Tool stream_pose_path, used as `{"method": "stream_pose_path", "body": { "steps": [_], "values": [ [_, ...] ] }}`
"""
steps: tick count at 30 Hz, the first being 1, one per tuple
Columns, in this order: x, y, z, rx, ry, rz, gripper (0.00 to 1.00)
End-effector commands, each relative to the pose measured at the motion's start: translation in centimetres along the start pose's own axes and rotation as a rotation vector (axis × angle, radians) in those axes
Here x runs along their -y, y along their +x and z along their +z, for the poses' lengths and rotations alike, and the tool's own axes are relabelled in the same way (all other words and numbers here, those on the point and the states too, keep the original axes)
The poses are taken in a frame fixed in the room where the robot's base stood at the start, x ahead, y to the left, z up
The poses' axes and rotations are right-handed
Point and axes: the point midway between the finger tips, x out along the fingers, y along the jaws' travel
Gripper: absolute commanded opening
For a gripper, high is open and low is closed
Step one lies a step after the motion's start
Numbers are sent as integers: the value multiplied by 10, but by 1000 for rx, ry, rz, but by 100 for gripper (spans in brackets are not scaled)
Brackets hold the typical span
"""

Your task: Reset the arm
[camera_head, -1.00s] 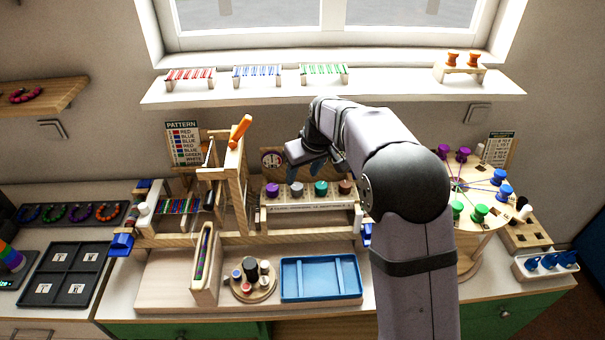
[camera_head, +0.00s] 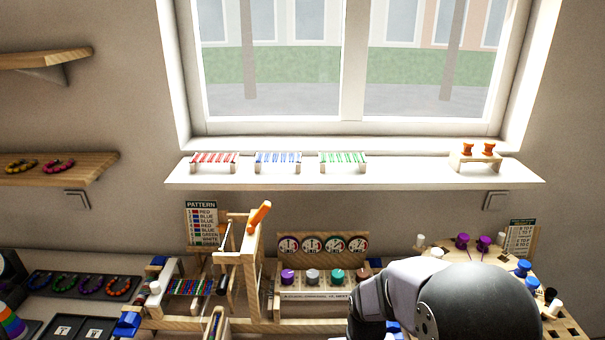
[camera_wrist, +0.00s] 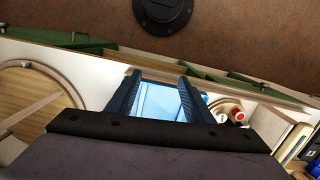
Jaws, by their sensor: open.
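My gripper (camera_wrist: 160,82) shows in the wrist view, with its two dark blue fingers apart and nothing held between them. A light blue tray (camera_wrist: 158,103) lies beyond and between the fingers, on the bench. In the head view my arm fills the lower right, and my gripper itself cannot be seen there. The arm hides part of the bench right of the rack with coloured knobs (camera_head: 312,294).
A wooden loom frame (camera_head: 240,262) with an orange handle stands left of the rack. A pattern card (camera_head: 202,222) stands behind it. In the wrist view a round wooden board (camera_wrist: 35,95) lies left.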

Motion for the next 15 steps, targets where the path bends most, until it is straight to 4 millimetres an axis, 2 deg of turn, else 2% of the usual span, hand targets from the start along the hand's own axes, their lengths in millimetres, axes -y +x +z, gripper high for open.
{"method": "stream_pose_path", "body": {
  "steps": [1,3,6,9,15],
  "values": [
    [-5,0,27,21,5,4,47],
    [-10,0,61,41,12,9,47],
    [-16,-4,91,38,29,10,47],
    [-19,-14,96,-6,48,8,47],
    [-26,-35,82,-97,75,9,47]
  ]
}}
